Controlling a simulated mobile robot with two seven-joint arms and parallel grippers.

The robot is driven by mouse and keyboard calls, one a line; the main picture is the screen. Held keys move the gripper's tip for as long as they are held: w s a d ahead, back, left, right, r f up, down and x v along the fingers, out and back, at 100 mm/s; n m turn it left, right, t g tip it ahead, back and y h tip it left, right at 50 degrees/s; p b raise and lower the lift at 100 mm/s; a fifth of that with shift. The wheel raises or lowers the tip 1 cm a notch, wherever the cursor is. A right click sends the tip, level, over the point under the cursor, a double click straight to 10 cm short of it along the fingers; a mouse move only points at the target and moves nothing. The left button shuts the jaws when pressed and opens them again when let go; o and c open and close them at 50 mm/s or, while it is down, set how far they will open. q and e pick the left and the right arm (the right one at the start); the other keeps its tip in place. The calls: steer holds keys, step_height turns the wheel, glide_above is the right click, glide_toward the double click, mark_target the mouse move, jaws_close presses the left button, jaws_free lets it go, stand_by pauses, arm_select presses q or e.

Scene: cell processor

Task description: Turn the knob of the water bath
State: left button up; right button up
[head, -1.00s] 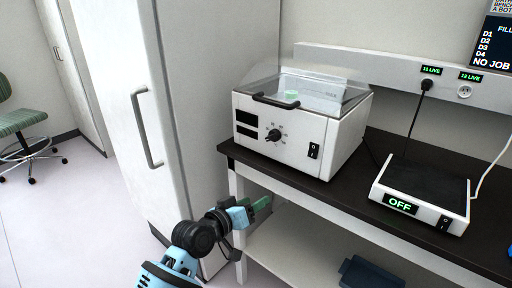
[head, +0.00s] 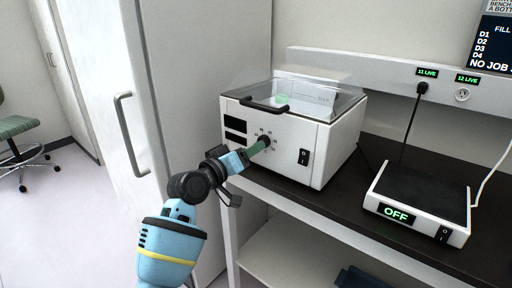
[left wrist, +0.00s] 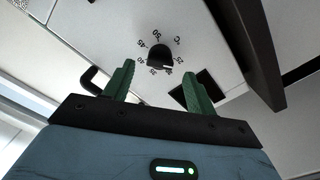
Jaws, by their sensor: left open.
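The water bath (head: 285,158) is a white box with a clear lid, standing on the dark bench top. Its black knob (head: 265,141) is on the front panel, ringed by printed numbers. In the left wrist view the knob (left wrist: 159,56) shows ahead of and between the green fingers. My left gripper (head: 258,147) is open in front of the panel, its fingertips close to the knob. In the left wrist view the left gripper (left wrist: 158,80) is spread wide with nothing between its fingers; I cannot tell whether it touches the knob. My right gripper is not in view.
A black rocker switch (head: 304,157) is right of the knob. The lid handle (head: 264,104) juts out above it. A hotplate reading OFF (head: 398,212) stands on the right of the bench. A tall white cabinet (head: 185,80) is close on the left.

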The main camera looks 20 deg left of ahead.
arm_select(q)
steer(key=x, duration=0.3)
steer(key=shift+w+d, duration=0.15)
steer(key=shift+w, duration=0.2)
steer(key=shift+c, duration=0.7)
steer(key=c, duration=0.8)
steer(key=shift+c, duration=0.2)
